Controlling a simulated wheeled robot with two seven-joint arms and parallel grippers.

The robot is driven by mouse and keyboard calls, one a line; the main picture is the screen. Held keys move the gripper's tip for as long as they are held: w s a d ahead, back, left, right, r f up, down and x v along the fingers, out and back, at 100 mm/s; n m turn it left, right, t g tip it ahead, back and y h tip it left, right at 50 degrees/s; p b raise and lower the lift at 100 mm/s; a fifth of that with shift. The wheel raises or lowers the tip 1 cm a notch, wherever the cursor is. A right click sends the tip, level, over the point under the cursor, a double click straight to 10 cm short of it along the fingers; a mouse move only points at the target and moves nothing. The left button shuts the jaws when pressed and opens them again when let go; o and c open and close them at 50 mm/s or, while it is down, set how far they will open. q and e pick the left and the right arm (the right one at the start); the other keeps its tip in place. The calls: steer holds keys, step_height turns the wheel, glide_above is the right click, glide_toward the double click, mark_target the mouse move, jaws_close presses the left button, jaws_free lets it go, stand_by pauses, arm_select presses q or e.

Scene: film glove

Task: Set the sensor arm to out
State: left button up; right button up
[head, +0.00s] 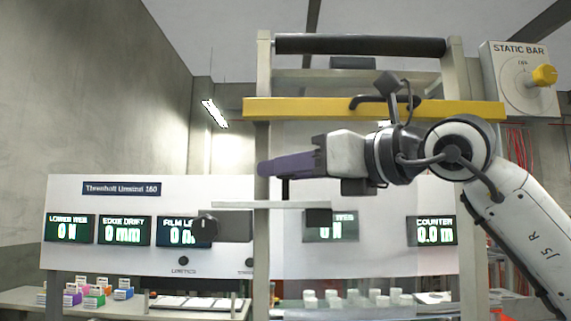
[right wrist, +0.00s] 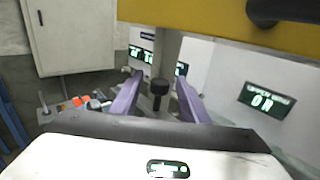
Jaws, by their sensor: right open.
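My right gripper (head: 268,168) comes in from the right with its purple fingers pointing left. In the right wrist view its two fingers (right wrist: 160,80) are spread apart, with a dark round-topped knob (right wrist: 158,88) showing between them, apparently untouched. In the head view a pale horizontal bar (head: 265,205) with dark grey blocks at its ends lies just below the gripper; it looks like the sensor arm. A short dark post (head: 285,190) rises from it under the fingers. No marking for in or out is legible. My left gripper is not in view.
A yellow beam (head: 330,108) crosses just above my right gripper, with a dark roller (head: 360,45) higher up. A white panel with displays (head: 120,195) stands behind. A static bar box (head: 520,75) with a yellow knob is at upper right. Small coloured boxes (head: 85,292) sit lower left.

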steer(key=shift+w+a, duration=0.35)
steer(key=shift+w, duration=0.05)
steer(key=shift+c, duration=0.3)
jaws_close()
